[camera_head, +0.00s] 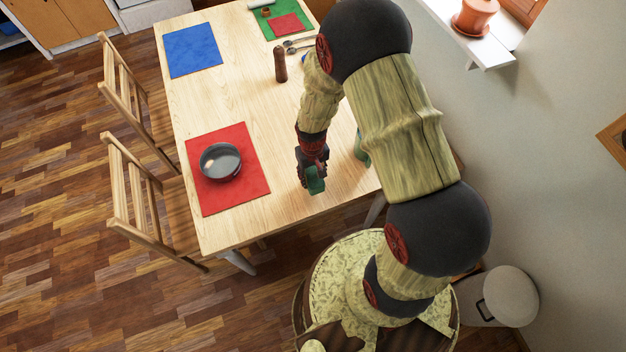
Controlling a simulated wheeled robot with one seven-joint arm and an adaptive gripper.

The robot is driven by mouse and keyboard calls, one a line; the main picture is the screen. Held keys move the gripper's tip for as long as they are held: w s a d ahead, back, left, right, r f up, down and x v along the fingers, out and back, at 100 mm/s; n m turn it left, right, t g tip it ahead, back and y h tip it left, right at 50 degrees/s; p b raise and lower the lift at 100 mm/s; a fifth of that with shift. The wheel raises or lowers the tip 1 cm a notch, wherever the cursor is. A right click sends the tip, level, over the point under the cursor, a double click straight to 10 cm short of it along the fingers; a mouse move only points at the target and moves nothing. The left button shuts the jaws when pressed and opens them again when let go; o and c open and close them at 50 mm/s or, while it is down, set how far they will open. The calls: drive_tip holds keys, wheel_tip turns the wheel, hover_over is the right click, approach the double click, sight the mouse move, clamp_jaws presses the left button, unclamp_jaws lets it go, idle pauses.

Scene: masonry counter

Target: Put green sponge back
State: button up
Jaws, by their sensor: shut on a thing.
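My gripper (313,172) hangs over the near part of the light wooden table (232,100), right of the red mat. It is shut on a small dark green block, which looks like the green sponge (316,186); the fingers hide part of it. I cannot tell whether the sponge touches the tabletop or is held above it. My arm hides much of the table's right side.
A dark bowl (220,162) sits on the red mat (251,188). A blue mat (192,50) lies farther back. A brown pepper-mill-like object (280,64) stands mid-table. A green thing (361,149) is partly hidden behind my arm. Chairs (150,215) line the left side.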

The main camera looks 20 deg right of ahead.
sight(313, 180)
drive_tip(key=shift+f, duration=1.45)
drive_tip(key=shift+f, duration=0.1)
drive_tip(key=shift+f+b, duration=0.15)
drive_tip(key=shift+b, duration=0.2)
drive_tip(key=o, duration=1.2)
drive_tip(key=shift+r, duration=0.2)
